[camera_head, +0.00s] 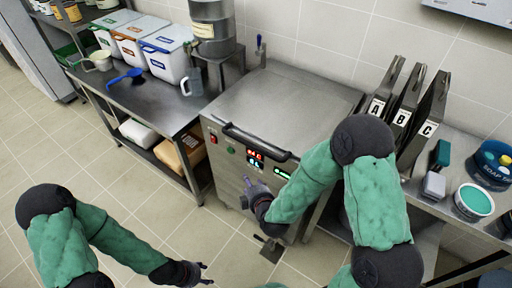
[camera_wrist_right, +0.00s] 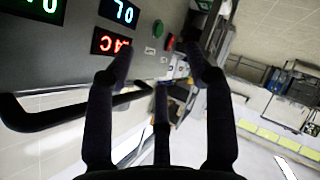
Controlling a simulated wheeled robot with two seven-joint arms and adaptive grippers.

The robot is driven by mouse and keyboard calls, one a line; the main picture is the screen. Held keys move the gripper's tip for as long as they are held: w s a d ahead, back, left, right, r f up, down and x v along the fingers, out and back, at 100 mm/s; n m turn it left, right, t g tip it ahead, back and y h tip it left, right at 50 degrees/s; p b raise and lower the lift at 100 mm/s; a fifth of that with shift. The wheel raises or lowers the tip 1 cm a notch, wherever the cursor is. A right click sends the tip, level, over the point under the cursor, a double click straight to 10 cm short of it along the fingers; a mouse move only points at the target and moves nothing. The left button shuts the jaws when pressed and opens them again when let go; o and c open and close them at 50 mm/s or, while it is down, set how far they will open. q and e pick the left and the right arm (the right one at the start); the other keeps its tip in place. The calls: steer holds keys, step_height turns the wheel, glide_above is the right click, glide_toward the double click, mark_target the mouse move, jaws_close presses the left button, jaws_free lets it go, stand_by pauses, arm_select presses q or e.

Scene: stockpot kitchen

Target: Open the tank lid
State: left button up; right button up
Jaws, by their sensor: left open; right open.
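The steel tank stands against the wall in the head view, with its flat lid (camera_head: 285,103) lying closed on top. A dark bar handle (camera_head: 258,144) runs along the lid's front edge; in the right wrist view the handle (camera_wrist_right: 50,115) is at the left. My right gripper (camera_head: 250,186) is in front of the tank's control panel, below the handle, and apart from it. In the right wrist view its fingers (camera_wrist_right: 160,62) are spread with nothing between them. My left gripper (camera_head: 203,273) is open and empty above the floor at the bottom of the head view.
The front panel carries lit displays (camera_head: 255,158) and buttons. A side table (camera_head: 150,105) with several lidded bins and a blue scoop (camera_head: 122,77) stands left. The floor ahead is open.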

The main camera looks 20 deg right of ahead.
mark_target(253, 148)
step_height(253, 148, up, 10)
steer(key=d+n+t+h, duration=0.2)
steer(key=d+n+t, duration=0.1)
steer(key=n+t, duration=0.1)
steer(key=w+b, duration=0.1)
steer(key=w, duration=0.2)
steer(key=w+f+b, duration=0.1)
steer(key=w, duration=0.2)
steer(key=w+b, duration=0.1)
steer(key=w, duration=0.2)
steer(key=shift+d+f+b, duration=0.3)
steer(key=shift+d+f, duration=0.1)
steer(key=shift+w+d, duration=0.1)
steer(key=shift+w, duration=0.85)
jaws_close()
